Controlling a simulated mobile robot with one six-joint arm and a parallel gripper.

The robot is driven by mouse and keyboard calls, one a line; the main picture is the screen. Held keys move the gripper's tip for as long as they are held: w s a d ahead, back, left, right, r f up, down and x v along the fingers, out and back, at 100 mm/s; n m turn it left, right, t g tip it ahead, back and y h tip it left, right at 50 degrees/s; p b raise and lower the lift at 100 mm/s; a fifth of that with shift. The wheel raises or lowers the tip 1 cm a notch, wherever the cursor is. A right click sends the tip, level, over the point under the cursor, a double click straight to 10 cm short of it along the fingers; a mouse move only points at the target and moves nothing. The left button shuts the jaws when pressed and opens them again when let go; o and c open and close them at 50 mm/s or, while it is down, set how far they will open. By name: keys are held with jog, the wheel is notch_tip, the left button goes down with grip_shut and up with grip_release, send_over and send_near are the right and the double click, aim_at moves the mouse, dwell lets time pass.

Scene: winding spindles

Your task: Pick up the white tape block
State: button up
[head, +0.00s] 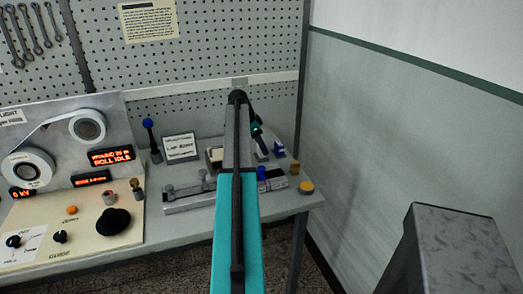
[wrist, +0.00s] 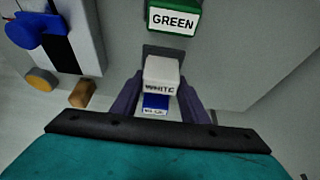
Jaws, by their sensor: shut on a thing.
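The white tape block (wrist: 161,74), lettered "WHITE", sits between the two dark fingers of my gripper (wrist: 159,92) in the wrist view. The fingers are shut on it, one on each side. A blue block with a white label (wrist: 155,104) shows just below the white block in the picture, also between the fingers. I cannot tell whether the two touch. In the head view my arm crosses the middle of the bench, and I cannot make out the white block there.
A green block (wrist: 172,17) lettered "GREEN" lies just beyond the white one. A small brown block (wrist: 82,94) and a yellow knob (wrist: 41,79) are to the left. In the head view, the winding panel (head: 112,235) stands left and a wall (head: 400,130) rises right.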

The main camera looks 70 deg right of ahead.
jog(key=shift+r+b, duration=0.8)
jog(key=shift+r, duration=3.6)
jog(key=shift+s+a, duration=0.1)
